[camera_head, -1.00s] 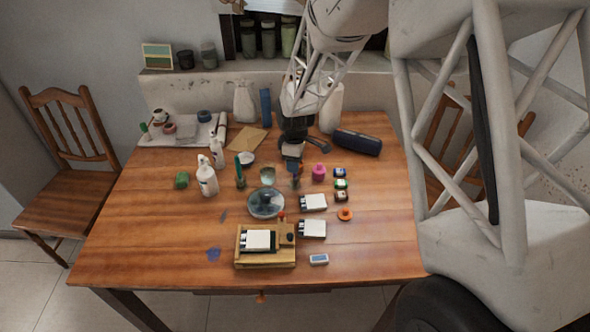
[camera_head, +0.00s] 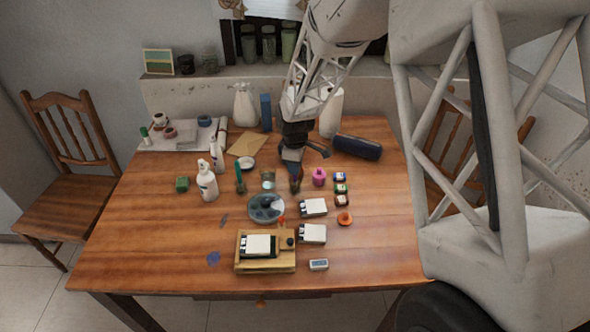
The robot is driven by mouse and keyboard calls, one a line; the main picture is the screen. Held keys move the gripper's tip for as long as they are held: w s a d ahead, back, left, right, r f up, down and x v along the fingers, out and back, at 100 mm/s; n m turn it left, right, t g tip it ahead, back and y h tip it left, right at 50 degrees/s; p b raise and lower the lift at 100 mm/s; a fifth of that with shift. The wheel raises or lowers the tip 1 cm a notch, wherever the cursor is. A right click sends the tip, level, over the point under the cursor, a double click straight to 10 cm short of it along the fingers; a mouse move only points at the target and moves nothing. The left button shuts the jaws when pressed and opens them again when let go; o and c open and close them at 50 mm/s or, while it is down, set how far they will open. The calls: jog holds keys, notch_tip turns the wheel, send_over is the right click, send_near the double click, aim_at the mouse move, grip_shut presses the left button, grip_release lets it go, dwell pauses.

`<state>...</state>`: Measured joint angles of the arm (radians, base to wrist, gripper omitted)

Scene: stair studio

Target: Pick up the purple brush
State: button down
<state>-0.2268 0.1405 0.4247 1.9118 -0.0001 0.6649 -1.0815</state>
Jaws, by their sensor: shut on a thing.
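My gripper (camera_head: 294,166) points down over the back middle of the table. It is shut on a thin, dark, upright thing that looks like the purple brush (camera_head: 296,185). The brush stands below the fingers, right of a small glass jar (camera_head: 268,176). The gripper hides its upper end. At this size I cannot tell whether its lower end touches the table.
A round palette dish (camera_head: 266,209) and a wooden box (camera_head: 264,265) stand in front. A pink bottle (camera_head: 319,177) and small paint jars stand to the right. A dark blue case (camera_head: 357,147) lies behind right. White bottles (camera_head: 207,182) stand left. The table's left front is mostly clear.

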jog(key=shift+r, duration=5)
jog(key=shift+w, duration=0.15)
jog(key=w+d+f, duration=0.1)
jog(key=w, duration=0.6)
jog(key=shift+w+f, duration=0.1)
jog(key=shift+f, duration=0.1)
jog(key=shift+f, duration=2.9)
jog(key=shift+f, duration=0.65)
jog(key=shift+r, duration=0.15)
